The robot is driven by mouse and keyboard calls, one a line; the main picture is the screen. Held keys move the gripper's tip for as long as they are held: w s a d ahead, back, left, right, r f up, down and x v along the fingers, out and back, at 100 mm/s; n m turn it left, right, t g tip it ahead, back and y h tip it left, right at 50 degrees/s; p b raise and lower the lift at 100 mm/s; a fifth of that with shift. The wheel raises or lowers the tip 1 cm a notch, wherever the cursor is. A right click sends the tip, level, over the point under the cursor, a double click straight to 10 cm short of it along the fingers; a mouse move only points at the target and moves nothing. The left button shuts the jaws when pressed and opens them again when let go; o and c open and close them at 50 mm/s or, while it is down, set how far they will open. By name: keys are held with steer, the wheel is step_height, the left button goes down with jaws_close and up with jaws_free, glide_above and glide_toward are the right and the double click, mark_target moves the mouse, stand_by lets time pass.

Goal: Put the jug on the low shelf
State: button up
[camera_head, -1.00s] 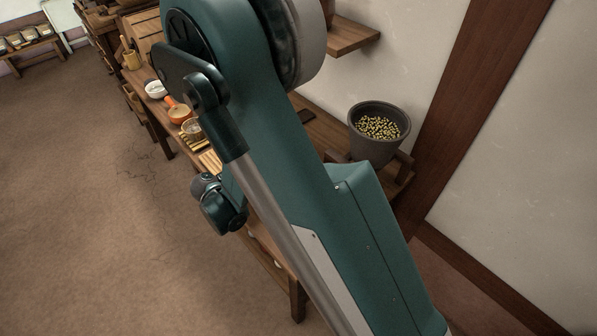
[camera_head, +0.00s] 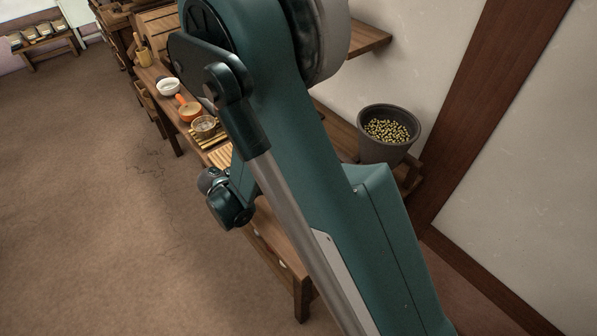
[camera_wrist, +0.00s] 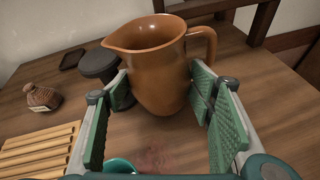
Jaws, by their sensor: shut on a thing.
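The jug is brown, with a spout at the left and a loop handle at the right. In the wrist view the jug (camera_wrist: 150,62) is upright between the fingers of my gripper (camera_wrist: 162,92). The pads are shut on its sides. Its base appears close to the wooden tabletop (camera_wrist: 262,95); I cannot tell whether it touches. In the head view my arm hides the jug and the gripper's fingers. A wooden shelf (camera_head: 369,40) juts from the wall there; I cannot tell whether it is the low shelf.
A grey bucket of pale pieces (camera_head: 387,148) stands at the bench's right end. Open floor (camera_head: 110,230) lies left.

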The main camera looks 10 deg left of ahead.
step_height(320, 180, up, 16)
steer(key=p, duration=0.3)
steer(key=shift+r+p, duration=0.2)
steer(key=shift+p, duration=0.15)
stand_by(0.8)
steer(key=w+a+r+n+t+y, duration=0.1)
steer(key=a+r+n+t+y, duration=0.15)
steer(key=a+n+y, duration=0.4)
steer(key=w+a+r+n+t+y, duration=0.1)
steer(key=a+n+t+y, duration=0.2)
steer(key=a+n+y, duration=0.35)
steer(key=s+a+r+n+g+y, duration=0.1)
steer(key=s+a+r+n+y, duration=0.1)
steer(key=r, duration=0.4)
steer(key=s+a+r+n+g+y, duration=0.1)
steer(key=a+r+n+y, duration=0.1)
steer(key=a+r, duration=0.3)
steer(key=s+a+r+n+g+y, duration=0.1)
steer(key=s+a+r+y, duration=0.1)
steer(key=r, duration=0.6)
steer(key=shift+s+a+r+n+y, duration=0.15)
steer(key=shift+s+a+n+y, duration=0.2)
steer(key=shift+a, duration=0.45)
steer(key=shift+r, duration=0.1)
